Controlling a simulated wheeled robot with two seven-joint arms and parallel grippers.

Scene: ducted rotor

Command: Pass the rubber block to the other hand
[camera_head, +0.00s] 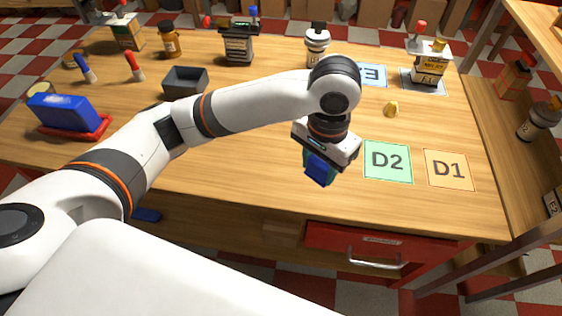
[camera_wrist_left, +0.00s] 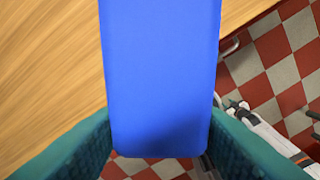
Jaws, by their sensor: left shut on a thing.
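A plain blue block (camera_wrist_left: 160,80), which I take to be the rubber block, is between the teal fingers of my left gripper (camera_head: 317,165). The gripper is shut on it and points down over the table's front part, left of the D2 mat. In the head view only the lower part of the block (camera_head: 320,172) shows below the gripper. In the left wrist view the block reaches from the top edge down between the fingers, over the table edge and floor.
A green D2 mat (camera_head: 388,162) and an orange D1 mat (camera_head: 449,170) lie right of the gripper. A small yellow piece (camera_head: 391,109) stands behind them. A larger blue block (camera_head: 63,112) on a red base, a grey bin (camera_head: 185,82) and several bottles stand farther left and back.

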